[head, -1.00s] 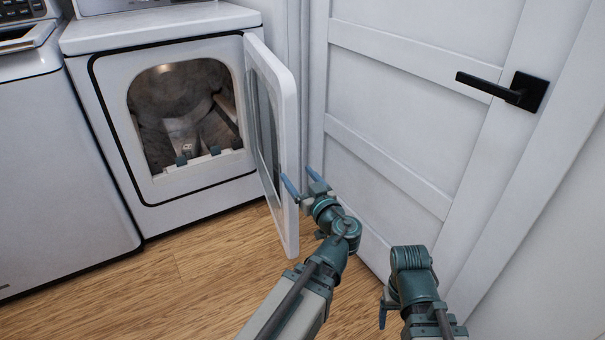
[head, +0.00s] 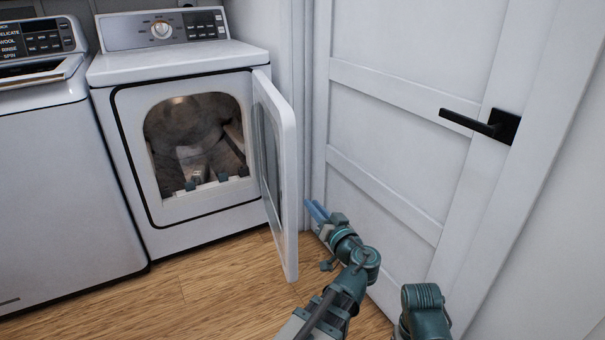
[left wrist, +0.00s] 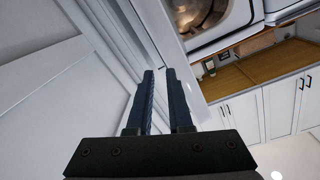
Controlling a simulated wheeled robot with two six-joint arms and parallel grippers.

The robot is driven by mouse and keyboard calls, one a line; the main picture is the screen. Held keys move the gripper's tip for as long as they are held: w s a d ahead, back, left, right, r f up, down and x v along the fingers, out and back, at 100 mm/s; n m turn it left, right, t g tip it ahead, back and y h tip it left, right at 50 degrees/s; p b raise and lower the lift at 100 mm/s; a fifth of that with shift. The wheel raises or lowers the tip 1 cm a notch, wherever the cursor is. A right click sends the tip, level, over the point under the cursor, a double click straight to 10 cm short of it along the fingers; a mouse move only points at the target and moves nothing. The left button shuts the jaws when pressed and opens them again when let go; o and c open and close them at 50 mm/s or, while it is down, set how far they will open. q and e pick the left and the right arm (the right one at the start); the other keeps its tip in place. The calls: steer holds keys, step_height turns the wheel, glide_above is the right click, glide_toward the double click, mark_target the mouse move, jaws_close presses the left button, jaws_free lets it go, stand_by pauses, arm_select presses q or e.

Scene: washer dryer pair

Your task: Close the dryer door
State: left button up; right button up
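The dryer (head: 185,65) stands at the left centre in the head view, with its drum opening exposed. Its door (head: 288,180) stands wide open, swung out from the right side and seen nearly edge-on. My left gripper (head: 315,210) is just right of the door, on its outer side. I cannot tell whether it touches the door. In the left wrist view, its two dark fingers (left wrist: 160,85) are near each other with a narrow empty gap between them. The drum (left wrist: 195,12) shows at the top there. My right arm enters at the lower right; its gripper is out of frame.
A washer (head: 60,170) stands left of the dryer. A white room door (head: 400,130) with a black handle (head: 480,122) is close on the right. Wood floor (head: 215,285) in front of the dryer is clear. The left wrist view shows white cabinets (left wrist: 270,110) under a wooden counter.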

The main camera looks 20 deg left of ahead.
arm_select(q)
steer(key=w+r+m+p, duration=0.1)
steer(key=r+m, duration=0.1)
steer(key=m, duration=0.1)
steer(key=w+d+r+m+p, duration=0.1)
steer(key=w+m+p, duration=0.1)
steer(key=m, duration=0.1)
steer(key=w+d+r+m+g+p, duration=0.1)
steer(key=w+r+m, duration=0.1)
steer(key=m, duration=0.2)
steer(key=shift+w+d+r+y, duration=0.15)
steer(key=shift+w+r+y, duration=0.1)
steer(key=shift+r+y, duration=0.15)
jaws_close()
steer(key=shift+w+d+r+m+p, duration=0.1)
steer(key=shift+w+r+m+p, duration=0.15)
steer(key=shift+m, duration=0.35)
steer(key=shift+w+d+m+p, duration=0.1)
steer(key=shift+m+p, duration=0.2)
steer(key=shift+m, duration=0.3)
steer(key=w+a, duration=0.3)
steer(key=a, duration=0.8)
steer(key=shift+w, duration=0.15)
steer(key=shift+a, duration=0.1)
